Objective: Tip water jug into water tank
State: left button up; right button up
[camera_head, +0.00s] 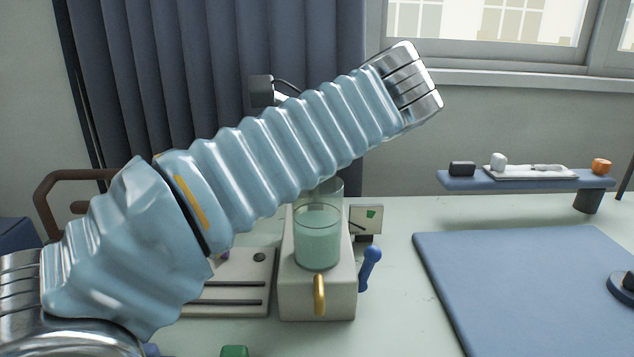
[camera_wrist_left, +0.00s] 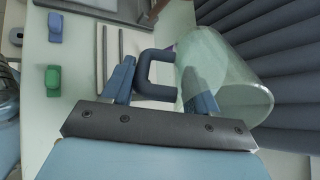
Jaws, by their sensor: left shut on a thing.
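In the left wrist view a clear, greenish water jug (camera_wrist_left: 230,80) shows with its dark handle (camera_wrist_left: 152,75). My left gripper (camera_wrist_left: 160,88) is shut on that handle, with a blue finger on either side. In the head view my blue-sleeved left arm crosses the middle, and the gripper and most or all of the jug are hidden behind it. A see-through round water tank (camera_head: 318,237) with pale green contents sits on a white machine (camera_head: 317,297) with a gold spout. Another clear edge (camera_head: 327,187) shows just behind the tank; I cannot tell what it belongs to. My right gripper is not in view.
A flat slotted panel (camera_head: 240,283) lies left of the machine, and a blue-handled lever (camera_head: 370,266) is at its right. A green block (camera_head: 235,351) is near the front. A blue mat (camera_head: 530,280) covers the right side, below a small blue shelf (camera_head: 525,181). Dark curtains (camera_head: 215,70) hang behind.

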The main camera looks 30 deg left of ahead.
pick_arm(q)
jog(key=shift+f+y, duration=0.2)
jog(key=shift+y, duration=0.1)
dwell(0.6)
jog(key=shift+r+y, duration=0.1)
jog(key=shift+y, duration=0.3)
dwell(0.6)
jog(key=h, duration=0.4)
jog(key=shift+r, duration=0.1)
jog(key=shift+h, duration=0.4)
jog(key=shift+s+a+f+t+h, duration=0.1)
jog(key=shift+a+f+t+h, duration=0.15)
jog(key=shift+a+f+h, duration=0.85)
jog(key=shift+s+a+f+t+h, duration=0.15)
jog(key=shift+a+h, duration=0.45)
jog(key=shift+h, duration=1.25)
jog(key=shift+a+f+t+h, duration=0.4)
jog(key=shift+a+h, duration=0.45)
jog(key=shift+h, duration=0.6)
jog(key=shift+f, duration=0.1)
